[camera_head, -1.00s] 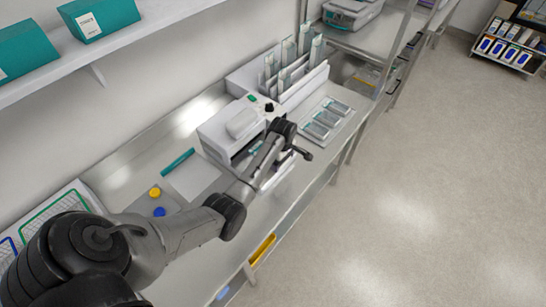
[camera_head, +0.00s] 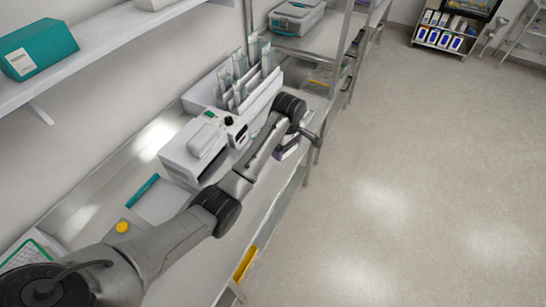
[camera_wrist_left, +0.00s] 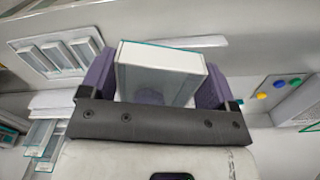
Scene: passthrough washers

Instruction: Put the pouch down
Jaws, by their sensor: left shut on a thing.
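My left gripper (camera_head: 288,150) is over the front part of the metal bench, right of the white machine, partly hidden by my own arm. In the left wrist view, its purple fingers (camera_wrist_left: 155,86) are shut on a pale pouch (camera_wrist_left: 160,66) with a teal edge, one finger on each side. My right gripper is not in view.
The white machine (camera_head: 194,150) stands on the bench (camera_head: 190,262). Behind it, a rack holds several upright pouches (camera_head: 240,80). A yellow button (camera_head: 122,227) is near a teal bar (camera_head: 143,190). A metal shelf with a grey case (camera_head: 297,16) stands beyond. The floor at right is clear.

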